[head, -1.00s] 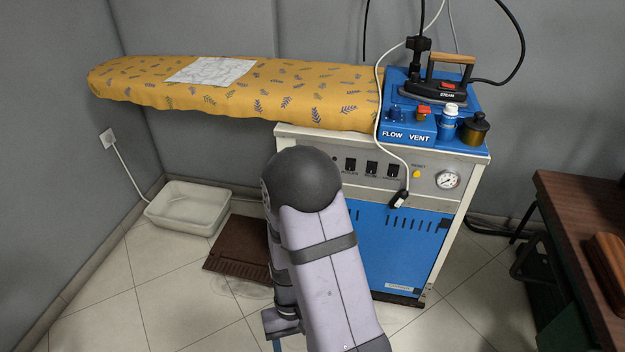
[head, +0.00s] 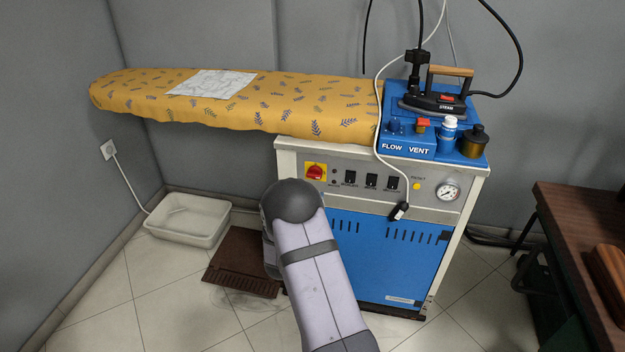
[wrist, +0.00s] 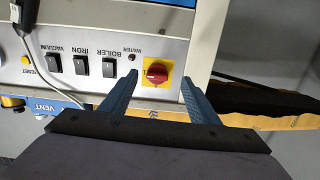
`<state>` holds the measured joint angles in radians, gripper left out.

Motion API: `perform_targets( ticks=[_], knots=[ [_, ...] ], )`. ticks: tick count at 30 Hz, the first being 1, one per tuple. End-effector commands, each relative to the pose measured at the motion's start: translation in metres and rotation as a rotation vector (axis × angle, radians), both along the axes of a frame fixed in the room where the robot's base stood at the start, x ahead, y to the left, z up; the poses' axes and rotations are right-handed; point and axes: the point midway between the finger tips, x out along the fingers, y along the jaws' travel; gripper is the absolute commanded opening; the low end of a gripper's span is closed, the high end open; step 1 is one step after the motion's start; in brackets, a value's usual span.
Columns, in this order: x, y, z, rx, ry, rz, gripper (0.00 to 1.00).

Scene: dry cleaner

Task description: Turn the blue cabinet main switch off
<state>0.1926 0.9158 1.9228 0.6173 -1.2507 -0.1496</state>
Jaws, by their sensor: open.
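The blue cabinet (head: 390,250) has a pale control panel (head: 433,206) across its top front. The main switch (head: 315,170) is a red rotary knob on a yellow plate at the panel's left end. In the wrist view the knob (wrist: 156,73) appears inverted, between and beyond the fingertips. My gripper (wrist: 158,82) is open and empty, with one finger on each side of the yellow plate in the picture. In the head view my arm hides the gripper.
Several black rocker switches (head: 371,181), a yellow button (head: 417,186) and a gauge (head: 447,193) share the panel. A white cable (head: 377,110) hangs down its front. The padded ironing board (head: 270,105) extends left above. A white basin (head: 190,220) and brown mat (head: 240,262) lie on the floor.

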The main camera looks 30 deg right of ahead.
Motion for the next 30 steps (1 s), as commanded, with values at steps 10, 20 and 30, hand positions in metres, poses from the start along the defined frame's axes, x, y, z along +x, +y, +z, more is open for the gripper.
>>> perform_targets(
  ticks=[10, 20, 30],
  knots=[
    [0.000, -0.004, 0.018, -0.068, -0.034, -0.010, 0.55],
    [0.022, -0.027, 0.017, -0.067, -0.034, -0.011, 0.55],
    [0.046, -0.050, 0.017, -0.067, -0.033, -0.010, 0.55]
  ],
)
